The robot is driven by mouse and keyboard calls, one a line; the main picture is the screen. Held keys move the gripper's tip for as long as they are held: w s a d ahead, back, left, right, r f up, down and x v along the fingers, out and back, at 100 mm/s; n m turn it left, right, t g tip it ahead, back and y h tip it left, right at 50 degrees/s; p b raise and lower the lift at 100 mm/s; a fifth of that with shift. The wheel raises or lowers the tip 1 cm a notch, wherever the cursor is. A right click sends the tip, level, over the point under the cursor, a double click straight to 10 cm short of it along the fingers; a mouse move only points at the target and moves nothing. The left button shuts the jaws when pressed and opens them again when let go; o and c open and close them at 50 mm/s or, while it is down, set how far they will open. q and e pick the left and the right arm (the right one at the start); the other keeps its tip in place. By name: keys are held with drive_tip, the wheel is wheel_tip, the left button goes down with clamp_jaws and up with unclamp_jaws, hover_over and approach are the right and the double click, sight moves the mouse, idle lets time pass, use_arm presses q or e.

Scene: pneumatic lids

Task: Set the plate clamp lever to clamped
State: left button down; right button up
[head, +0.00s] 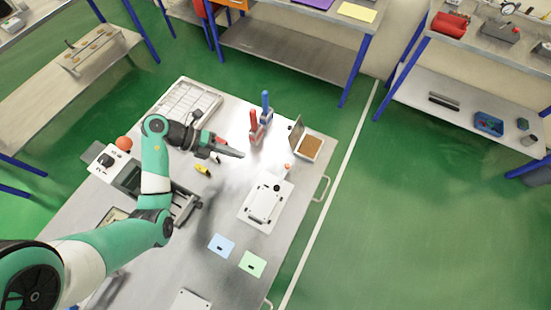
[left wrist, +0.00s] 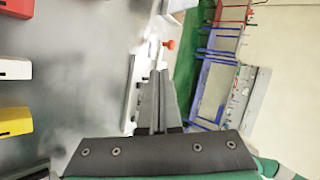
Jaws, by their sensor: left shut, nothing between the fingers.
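A white plate fixture (head: 258,212) lies on the steel table, right of centre in the head view. A small lever with an orange-red knob (head: 287,166) stands at its far end; the knob also shows in the left wrist view (left wrist: 169,44). I take this as the plate clamp lever; its exact setting is too small to tell. My left gripper (head: 241,154) is shut and empty, above the table to the left of the knob. In the left wrist view its fingertips (left wrist: 158,73) point toward the knob, apart from it. My right gripper is not in view.
Red (head: 254,128) and blue (head: 266,106) upright handled tools stand beyond my left gripper. An open box with a brown inside (head: 309,147) is right of them. Blue (head: 221,245) and green (head: 252,264) cards lie nearer. A white tray (head: 181,103) is at the far left.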

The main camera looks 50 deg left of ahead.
use_arm(q)
drive_tip(key=b, duration=0.2)
approach(282, 177)
drive_tip(key=w, duration=0.1)
drive_tip(key=w+a, duration=0.1)
drive_tip(key=w+f, duration=0.1)
drive_tip(key=shift+a, duration=0.15)
drive_tip(key=w+d, duration=0.1)
drive_tip(key=w+d+b, duration=0.1)
drive_tip(key=w, duration=0.1)
drive_tip(key=shift+d+f, duration=0.2)
drive_tip(key=shift+f, duration=0.15)
drive_tip(key=shift+w+d, duration=0.2)
drive_tip(key=shift+d, duration=0.05)
